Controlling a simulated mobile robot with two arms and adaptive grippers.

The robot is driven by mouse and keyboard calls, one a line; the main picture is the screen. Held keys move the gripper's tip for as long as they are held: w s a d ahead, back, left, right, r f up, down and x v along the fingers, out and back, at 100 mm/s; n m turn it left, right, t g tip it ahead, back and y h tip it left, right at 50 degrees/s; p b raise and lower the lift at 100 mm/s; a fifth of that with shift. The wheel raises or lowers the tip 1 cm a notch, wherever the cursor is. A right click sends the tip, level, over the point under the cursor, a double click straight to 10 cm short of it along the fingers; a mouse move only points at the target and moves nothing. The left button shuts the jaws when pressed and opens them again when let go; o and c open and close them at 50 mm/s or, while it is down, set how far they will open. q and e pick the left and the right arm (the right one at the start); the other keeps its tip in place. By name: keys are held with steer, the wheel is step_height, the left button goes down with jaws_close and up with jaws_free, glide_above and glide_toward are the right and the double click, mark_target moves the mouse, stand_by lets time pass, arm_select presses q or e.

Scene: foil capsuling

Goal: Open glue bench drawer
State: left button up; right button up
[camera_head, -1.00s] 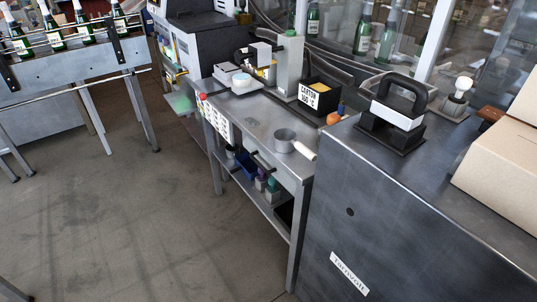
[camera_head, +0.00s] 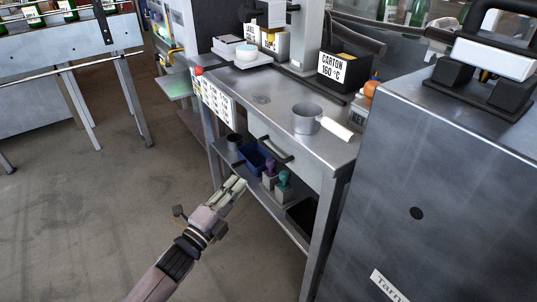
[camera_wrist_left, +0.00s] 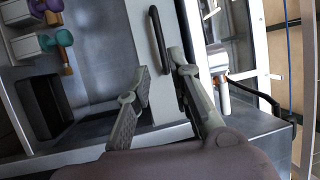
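The glue bench (camera_head: 270,100) is a grey metal table in the middle of the head view. Its drawer (camera_head: 295,160) sits under the top, and its front looks flush with the bench. A dark bar handle (camera_head: 268,150) is on the drawer front. My left gripper (camera_head: 237,184) is in front of the bench and below the handle in the picture. In the left wrist view, the handle (camera_wrist_left: 158,38) stands ahead of the fingertips (camera_wrist_left: 160,66), which are spread apart and empty. The handle looks clear of the fingers. My right gripper is not in view.
A saucepan (camera_head: 307,119) with a pale handle stands on the bench top near its front edge. A lower shelf holds a blue bin (camera_head: 254,157) and stamp-like items (camera_head: 283,186). A dark cabinet (camera_head: 440,180) stands close on the right. The floor at left is open.

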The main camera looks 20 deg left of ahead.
mark_target(268, 148)
arm_select(q)
steer(key=shift+b+x, duration=0.65)
steer(key=shift+x, duration=7.25)
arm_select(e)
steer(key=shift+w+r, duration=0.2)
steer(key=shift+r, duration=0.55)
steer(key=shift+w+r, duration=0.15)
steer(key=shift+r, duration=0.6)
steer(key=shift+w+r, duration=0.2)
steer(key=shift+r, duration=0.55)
arm_select(q)
steer(key=shift+f, duration=0.1)
steer(key=shift+c, duration=0.5)
jaws_close()
